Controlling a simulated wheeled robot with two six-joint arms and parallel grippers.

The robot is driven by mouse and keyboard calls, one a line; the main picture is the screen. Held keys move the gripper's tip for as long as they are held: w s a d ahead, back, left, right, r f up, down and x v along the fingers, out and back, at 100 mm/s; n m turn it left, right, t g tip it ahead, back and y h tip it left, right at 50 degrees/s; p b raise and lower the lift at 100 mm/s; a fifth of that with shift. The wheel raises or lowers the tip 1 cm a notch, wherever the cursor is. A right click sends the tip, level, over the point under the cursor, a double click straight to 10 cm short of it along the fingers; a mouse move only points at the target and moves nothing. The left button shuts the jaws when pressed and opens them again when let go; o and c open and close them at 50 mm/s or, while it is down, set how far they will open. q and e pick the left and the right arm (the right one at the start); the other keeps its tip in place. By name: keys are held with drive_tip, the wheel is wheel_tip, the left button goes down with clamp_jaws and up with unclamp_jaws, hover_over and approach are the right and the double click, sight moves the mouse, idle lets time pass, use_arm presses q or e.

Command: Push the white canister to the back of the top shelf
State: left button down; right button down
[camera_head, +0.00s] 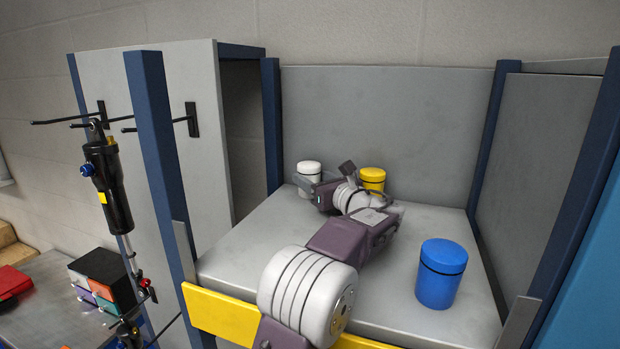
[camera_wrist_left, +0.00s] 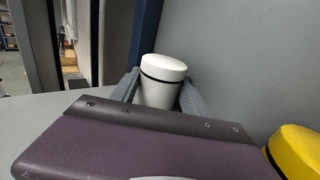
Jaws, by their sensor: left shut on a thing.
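The white canister (camera_head: 309,170), with a dark band below its lid, stands upright at the back left of the top shelf (camera_head: 245,245). My left arm reaches over the shelf from the front, and my left gripper (camera_head: 309,186) is at the canister. In the left wrist view the white canister (camera_wrist_left: 160,82) sits between the two grey fingers (camera_wrist_left: 158,98), which are shut on it. The gripper body hides its lower part. My right gripper is not in view.
A yellow canister (camera_head: 372,178) stands just right of my gripper, close to the grey back panel (camera_head: 390,120). A blue canister (camera_head: 441,273) stands at the front right. Blue posts and side panels bound the shelf. A shock absorber (camera_head: 108,185) hangs at the left.

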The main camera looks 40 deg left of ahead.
use_arm(q)
drive_tip(key=shift+w+d, duration=0.25)
drive_tip(key=shift+d, duration=0.2)
drive_tip(key=shift+c, duration=2.4)
unclamp_jaws()
drive_tip(key=shift+a, duration=0.15)
drive_tip(key=shift+s+a+r, duration=0.1)
drive_tip(key=shift+s+a, duration=0.1)
drive_tip(key=shift+s, duration=0.25)
drive_tip(key=shift+w, duration=0.1)
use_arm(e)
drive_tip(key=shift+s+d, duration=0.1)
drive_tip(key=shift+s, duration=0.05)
use_arm(q)
drive_tip(key=shift+w+d, duration=0.1)
